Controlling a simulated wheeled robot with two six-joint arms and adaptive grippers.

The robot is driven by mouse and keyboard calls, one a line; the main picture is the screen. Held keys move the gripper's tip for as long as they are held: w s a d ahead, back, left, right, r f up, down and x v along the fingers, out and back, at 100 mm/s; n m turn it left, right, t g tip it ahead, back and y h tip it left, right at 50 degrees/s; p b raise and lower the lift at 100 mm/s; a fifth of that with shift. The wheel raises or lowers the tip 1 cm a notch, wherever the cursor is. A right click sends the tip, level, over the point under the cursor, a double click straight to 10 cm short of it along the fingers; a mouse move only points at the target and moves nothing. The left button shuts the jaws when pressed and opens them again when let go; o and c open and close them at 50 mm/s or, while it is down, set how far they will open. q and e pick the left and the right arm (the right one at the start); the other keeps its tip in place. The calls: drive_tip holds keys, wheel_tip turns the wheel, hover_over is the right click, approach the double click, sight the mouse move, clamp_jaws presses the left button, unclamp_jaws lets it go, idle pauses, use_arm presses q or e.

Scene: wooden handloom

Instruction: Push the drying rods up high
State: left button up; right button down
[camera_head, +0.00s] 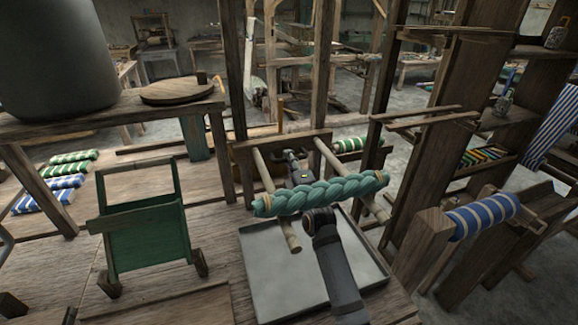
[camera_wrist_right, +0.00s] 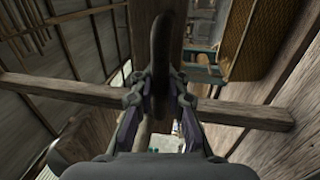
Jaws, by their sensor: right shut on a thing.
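Two pale wooden drying rods stick out toward me from a dark cross board (camera_head: 300,143) between upright posts, a left rod (camera_head: 291,236) and a right rod (camera_head: 332,158). A thick green braided skein (camera_head: 340,192) lies across both rods. My right arm comes up from below, passing behind the skein. My right gripper (camera_head: 296,160) is between the rods, close against the board. In the right wrist view my right gripper (camera_wrist_right: 160,88) is shut on a dark, upright, curved handle (camera_wrist_right: 161,40). The skein hides part of my wrist. My left gripper is not in view.
A grey metal tray (camera_head: 275,285) lies below the rods. A green wooden stand (camera_head: 150,235) is left of it. Wooden posts and shelves (camera_head: 415,190) rise close on the right, with a blue striped roll (camera_head: 485,215). A table with a large dark vessel (camera_head: 58,55) is at upper left.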

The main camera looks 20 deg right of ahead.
wheel_tip(320, 180, up, 28)
drive_tip(key=p, duration=1.5)
drive_tip(key=shift+f+p, duration=0.25)
drive_tip(key=shift+p, duration=0.1)
drive_tip(key=c, duration=1.7)
unclamp_jaws()
drive_tip(key=shift+c, duration=0.2)
drive_tip(key=o, duration=0.4)
drive_tip(key=shift+s, duration=0.35)
drive_tip(key=shift+w, duration=0.15)
drive_tip(key=s, duration=0.4)
drive_tip(key=s+f, duration=0.1)
drive_tip(key=s, duration=0.3)
drive_tip(key=s+f, duration=0.1)
drive_tip(key=s, duration=0.3)
drive_tip(key=shift+d+f, duration=0.1)
drive_tip(key=shift+d, duration=0.1)
